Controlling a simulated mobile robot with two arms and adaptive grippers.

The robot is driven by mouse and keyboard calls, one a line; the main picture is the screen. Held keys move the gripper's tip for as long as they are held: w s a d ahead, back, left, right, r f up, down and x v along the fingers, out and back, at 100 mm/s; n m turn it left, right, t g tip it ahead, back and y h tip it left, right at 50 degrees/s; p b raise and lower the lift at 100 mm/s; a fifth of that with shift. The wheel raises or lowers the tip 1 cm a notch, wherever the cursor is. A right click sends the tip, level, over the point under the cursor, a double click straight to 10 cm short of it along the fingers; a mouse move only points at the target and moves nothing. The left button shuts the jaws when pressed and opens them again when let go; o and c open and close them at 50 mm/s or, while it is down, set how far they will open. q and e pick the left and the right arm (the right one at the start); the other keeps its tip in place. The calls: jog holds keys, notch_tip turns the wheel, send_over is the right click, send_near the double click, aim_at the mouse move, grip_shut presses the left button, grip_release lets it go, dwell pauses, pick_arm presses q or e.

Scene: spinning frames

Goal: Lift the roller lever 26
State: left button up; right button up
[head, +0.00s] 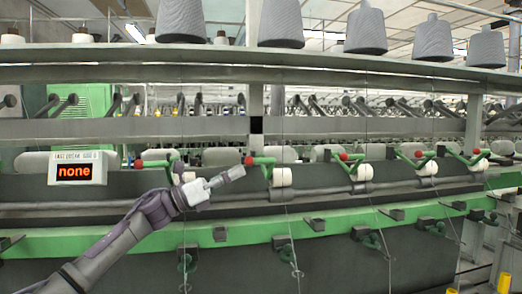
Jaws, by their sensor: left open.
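A row of green roller levers with red knobs runs along the spinning frame. No numbers on them are readable, so I cannot tell which is lever 26. One roller lever (265,162) has its red knob just beyond my left gripper (240,173), with a white roller (282,177) beside it. Other levers stand further right, such as one roller lever (354,158) and another roller lever (428,158). My left gripper is open and empty, its fingertips close to the nearest knob; whether they touch cannot be told. My right gripper is out of view.
A display (75,171) reading "none" is at the left. A grey shelf (300,55) holding large grey yarn cones (366,30) spans the top. A green rail (345,222) runs below the rollers, with thin yarns hanging in front.

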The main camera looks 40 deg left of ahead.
aim_at(261, 161)
pick_arm(q)
jog(key=p+x, duration=0.5)
jog(key=x, duration=0.2)
jog(key=shift+r, duration=0.15)
jog(key=shift+w+d, duration=0.25)
grip_shut()
